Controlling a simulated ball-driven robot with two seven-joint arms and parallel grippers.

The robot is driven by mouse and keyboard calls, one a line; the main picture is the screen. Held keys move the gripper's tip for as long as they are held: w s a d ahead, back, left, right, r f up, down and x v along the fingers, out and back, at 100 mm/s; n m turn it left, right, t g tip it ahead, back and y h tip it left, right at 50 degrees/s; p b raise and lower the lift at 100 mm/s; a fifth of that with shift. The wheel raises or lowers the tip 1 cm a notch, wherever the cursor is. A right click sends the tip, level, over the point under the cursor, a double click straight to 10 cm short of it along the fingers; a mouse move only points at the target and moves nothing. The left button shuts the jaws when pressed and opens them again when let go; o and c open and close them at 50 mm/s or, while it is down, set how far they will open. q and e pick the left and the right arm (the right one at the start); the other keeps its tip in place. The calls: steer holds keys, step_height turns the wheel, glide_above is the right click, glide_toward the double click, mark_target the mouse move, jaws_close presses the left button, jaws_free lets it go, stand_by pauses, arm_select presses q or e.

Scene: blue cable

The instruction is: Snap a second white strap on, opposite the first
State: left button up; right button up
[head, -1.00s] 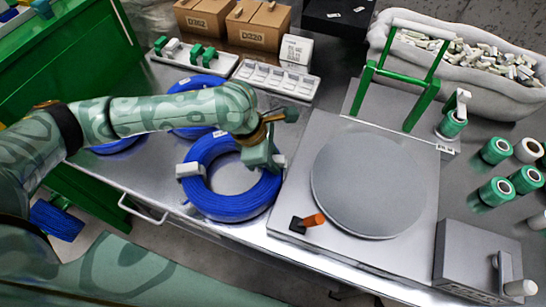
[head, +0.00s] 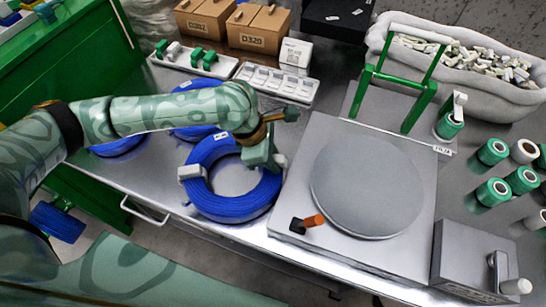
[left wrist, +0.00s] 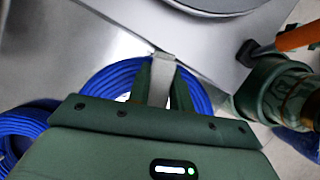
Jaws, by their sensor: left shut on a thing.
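The blue cable coil (head: 232,209) lies flat on the metal table, left of the round plate. One white strap (head: 191,172) is clipped across the coil's left side. My left gripper (head: 264,156) is over the coil's right side, opposite that strap. In the left wrist view my gripper's fingers (left wrist: 163,85) are shut on a second white strap (left wrist: 162,57) at the coil (left wrist: 118,78). The gripper hides part of this strap, so I cannot tell whether it is fully seated around the cable. My right gripper is not in view.
The turntable plate (head: 368,182) with an orange-handled lever (head: 313,220) stands close right of the coil. More blue coils (head: 196,131) lie behind. White trays (head: 275,82) and cardboard boxes (head: 259,27) are at the back. Green and white spools (head: 493,152) stand at the right.

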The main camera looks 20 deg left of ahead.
arm_select(q)
steer(key=shift+r, duration=0.15)
steer(key=shift+r+p, duration=0.25)
steer(key=shift+p, duration=0.15)
steer(key=shift+f, duration=0.25)
steer(key=shift+f+b, duration=0.55)
steer(key=shift+f, duration=0.15)
stand_by(0.3)
steer(key=shift+r, duration=0.15)
steer(key=shift+r+p, duration=0.45)
steer(key=shift+p, duration=0.05)
steer(key=shift+f, duration=0.45)
stand_by(1.0)
